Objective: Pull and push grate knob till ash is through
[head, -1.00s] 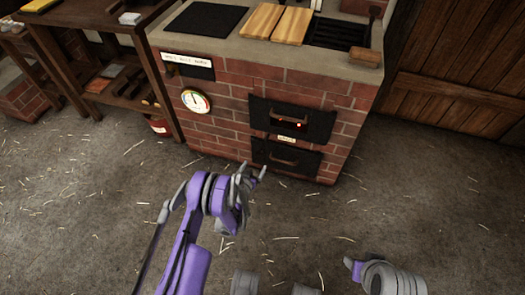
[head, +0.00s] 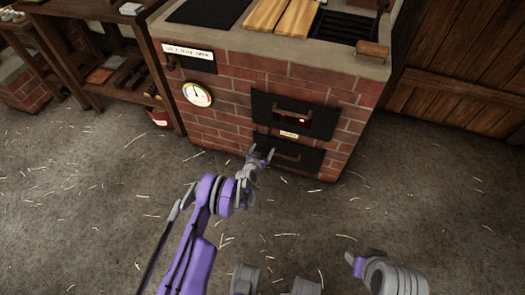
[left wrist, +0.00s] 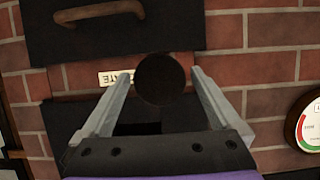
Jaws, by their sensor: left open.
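The brick stove (head: 232,95) stands ahead, with a black upper door (head: 293,116) and a black lower door (head: 305,158). A small grate label (head: 289,134) sits between them and shows in the left wrist view (left wrist: 120,77). A round dark knob (left wrist: 161,79) faces the left wrist camera. My left gripper (head: 262,153) is open at the stove's lower front. Its fingers (left wrist: 160,76) show on either side of the knob, with no clear contact. In the head view I cannot make out the knob.
A gauge (head: 197,94) is on the brick left of the doors, also in the left wrist view (left wrist: 309,127). A wooden shelf (head: 115,75) stands left of the stove. The straw-strewn floor (head: 110,200) in front is clear. A plank wall (head: 470,80) is at the right.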

